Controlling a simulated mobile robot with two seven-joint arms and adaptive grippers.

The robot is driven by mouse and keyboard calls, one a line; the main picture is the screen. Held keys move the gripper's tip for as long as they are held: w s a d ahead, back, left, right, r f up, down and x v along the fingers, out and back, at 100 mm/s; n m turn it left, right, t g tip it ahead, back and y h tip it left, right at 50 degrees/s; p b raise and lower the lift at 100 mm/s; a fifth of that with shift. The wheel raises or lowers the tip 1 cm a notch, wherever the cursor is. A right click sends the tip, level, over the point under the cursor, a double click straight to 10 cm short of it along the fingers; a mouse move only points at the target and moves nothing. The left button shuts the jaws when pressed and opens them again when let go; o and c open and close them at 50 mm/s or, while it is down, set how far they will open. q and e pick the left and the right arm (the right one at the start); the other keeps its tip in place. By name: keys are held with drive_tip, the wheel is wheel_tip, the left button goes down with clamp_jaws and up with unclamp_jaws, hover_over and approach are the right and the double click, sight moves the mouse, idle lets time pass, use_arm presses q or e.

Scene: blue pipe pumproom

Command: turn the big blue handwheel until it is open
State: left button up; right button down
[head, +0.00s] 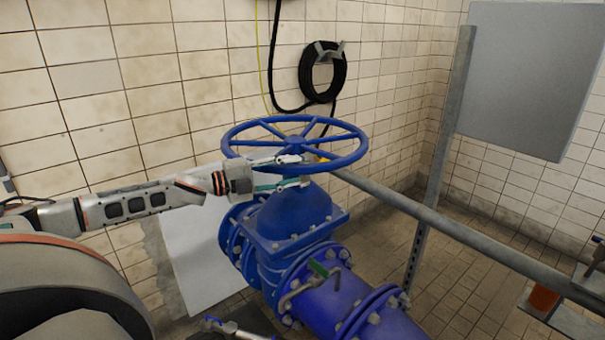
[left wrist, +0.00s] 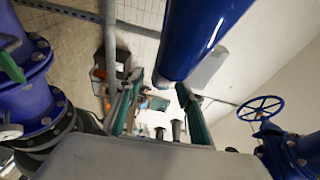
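The big blue handwheel (head: 342,161) lies nearly level on top of the blue valve body (head: 298,212) in the head view. My left gripper (head: 296,172) reaches in from the left to its near rim. Its fingers are apart, one at about rim height and one below. In the left wrist view, a thick blue bar of the wheel (left wrist: 193,38) comes down between the spread teal fingers of the left gripper (left wrist: 160,110). I cannot tell whether either finger touches it. A pale, dark-backed part at the bottom edge of the head view may be my right gripper (head: 232,328), mostly cut off.
A grey rail (head: 450,228) runs from behind the valve toward the lower right. A grey post (head: 436,150) with a panel (head: 530,75) stands at right. A black hose coil (head: 310,72) hangs on the tiled wall. A blue flanged pipe (head: 345,305) fills the lower middle.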

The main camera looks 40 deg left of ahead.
sight(302, 168)
use_arm(q)
drive_tip(key=shift+b+x, duration=0.55)
drive_tip(key=shift+x, duration=1.2)
clamp_jaws()
